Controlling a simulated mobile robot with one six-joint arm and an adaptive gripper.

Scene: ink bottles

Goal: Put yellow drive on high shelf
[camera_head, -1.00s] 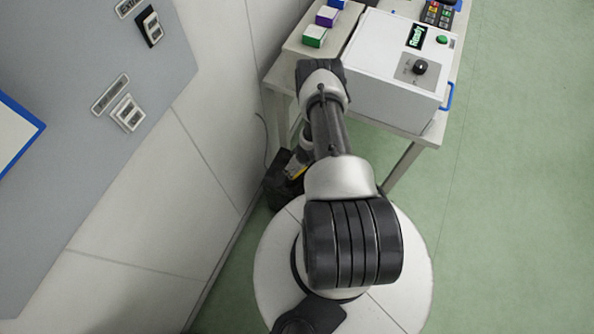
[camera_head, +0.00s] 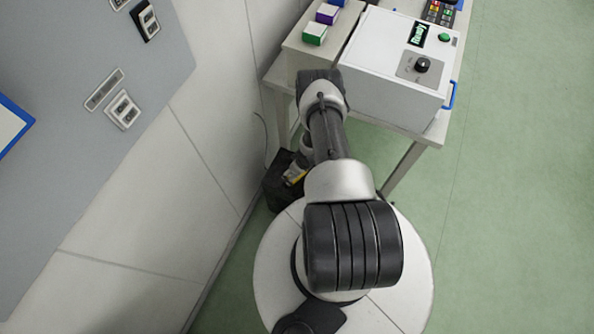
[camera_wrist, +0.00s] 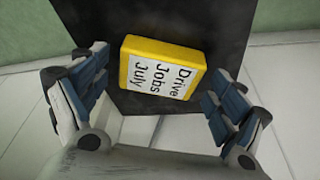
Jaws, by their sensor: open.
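The yellow drive (camera_wrist: 160,68), with a white label reading "Drive Jobs July", shows in the wrist view on or above a dark, roughly black surface (camera_wrist: 120,20). In the head view a small yellow patch (camera_head: 295,175) shows beside my arm at the black box (camera_head: 283,190). My gripper (camera_wrist: 155,80) is open, one finger on each side of the drive, with gaps visible between fingers and drive. My arm partly hides this spot in the head view. I cannot identify a high shelf in these frames.
A table carries a white machine (camera_head: 393,75) with a "Ready" display, and a lower box with coloured blocks (camera_head: 314,34). A wall with a grey panel and switches (camera_head: 123,108) stands at the left. Green floor (camera_head: 510,200) is clear at the right.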

